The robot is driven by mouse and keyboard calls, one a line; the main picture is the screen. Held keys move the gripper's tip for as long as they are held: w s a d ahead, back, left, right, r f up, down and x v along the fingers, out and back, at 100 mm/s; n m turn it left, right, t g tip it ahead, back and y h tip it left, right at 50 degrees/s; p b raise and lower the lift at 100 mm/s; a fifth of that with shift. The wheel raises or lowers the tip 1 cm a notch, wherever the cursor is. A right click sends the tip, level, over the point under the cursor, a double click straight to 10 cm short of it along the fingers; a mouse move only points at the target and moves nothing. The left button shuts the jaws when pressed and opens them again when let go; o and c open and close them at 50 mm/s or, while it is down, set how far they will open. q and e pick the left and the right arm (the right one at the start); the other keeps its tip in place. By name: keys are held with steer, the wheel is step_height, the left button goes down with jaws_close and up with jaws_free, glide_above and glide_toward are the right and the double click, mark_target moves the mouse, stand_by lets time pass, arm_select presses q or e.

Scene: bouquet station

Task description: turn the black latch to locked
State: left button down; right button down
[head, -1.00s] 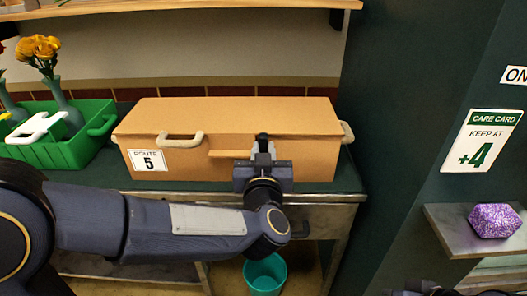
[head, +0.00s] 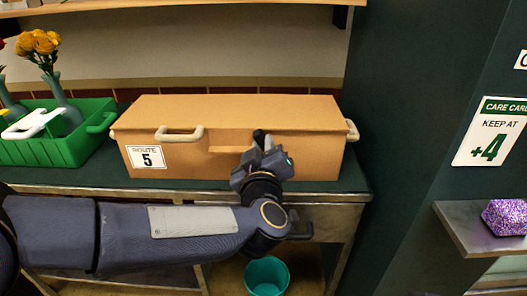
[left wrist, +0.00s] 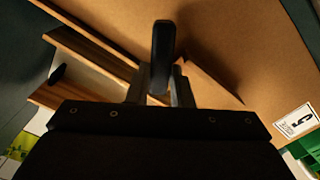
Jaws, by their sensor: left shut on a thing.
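The black latch (left wrist: 163,45) is on the front of the cardboard box (head: 318,158), right of its middle. In the head view the latch's dark tip (head: 259,137) shows above my left gripper (head: 262,155). My left gripper is shut on the latch, rolled to one side against the box front. The left wrist view shows the latch standing up between the fingers (left wrist: 158,85), with the box face tilted behind it. The latch's lower part is hidden by the fingers. My right gripper is not seen in the current frames.
The box has pale handles (head: 180,133) and a "Route 5" label (head: 147,157). A green crate (head: 60,150) with vases stands to its left. A teal bucket (head: 266,276) is below the table. A shelf with a purple faceted block (head: 506,217) is at right.

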arm_select(q)
steer(key=shift+n, duration=0.3)
steer(key=c, duration=1.3)
jaws_free()
steer(key=shift+f, duration=0.1)
